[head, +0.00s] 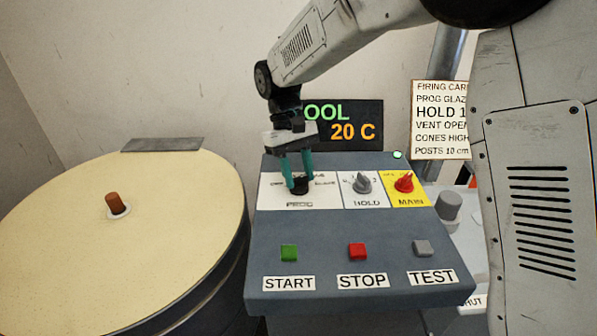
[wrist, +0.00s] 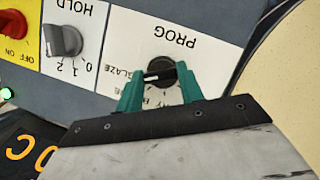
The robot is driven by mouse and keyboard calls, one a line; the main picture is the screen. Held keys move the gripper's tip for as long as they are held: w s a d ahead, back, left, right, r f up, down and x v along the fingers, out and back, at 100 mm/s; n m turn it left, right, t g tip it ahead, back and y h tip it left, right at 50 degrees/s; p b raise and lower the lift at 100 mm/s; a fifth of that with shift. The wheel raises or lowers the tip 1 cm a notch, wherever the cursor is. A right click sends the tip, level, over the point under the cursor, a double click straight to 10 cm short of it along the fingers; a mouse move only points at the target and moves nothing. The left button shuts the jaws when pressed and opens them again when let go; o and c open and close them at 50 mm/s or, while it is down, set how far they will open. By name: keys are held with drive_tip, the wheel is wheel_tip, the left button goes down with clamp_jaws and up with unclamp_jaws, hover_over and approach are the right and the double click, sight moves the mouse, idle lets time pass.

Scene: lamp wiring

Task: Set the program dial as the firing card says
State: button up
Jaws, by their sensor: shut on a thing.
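The black program dial (head: 299,187) sits on the white PROG panel at the left of the sloped control box. My gripper (head: 298,186) is shut on this dial, its two green fingers reaching down from above. In the wrist view the dial (wrist: 160,70) shows between the green fingertips, with a pale line across its top. GLAZE is readable beside it; other labels are partly hidden by the fingers. The firing card (head: 440,120) hangs on the wall and reads "PROG GLAZ", "HOLD 1", "VENT OPE", with its right edge hidden behind my arm.
Right of the dial are the grey HOLD knob (head: 363,183) and red MAIN knob (head: 404,183). START (head: 289,253), STOP (head: 357,251) and TEST (head: 423,247) buttons lie in front. A display (head: 345,125) reads 20 C. A round kiln lid (head: 60,240) stands at left.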

drive_tip(key=shift+m+y, duration=0.3)
drive_tip(key=shift+m, duration=0.3)
drive_tip(key=o, duration=1)
drive_tip(key=shift+w+r, duration=0.1)
drive_tip(key=v, duration=0.7)
drive_tip(key=shift+w+r, duration=0.15)
drive_tip(key=shift+r, duration=0.15)
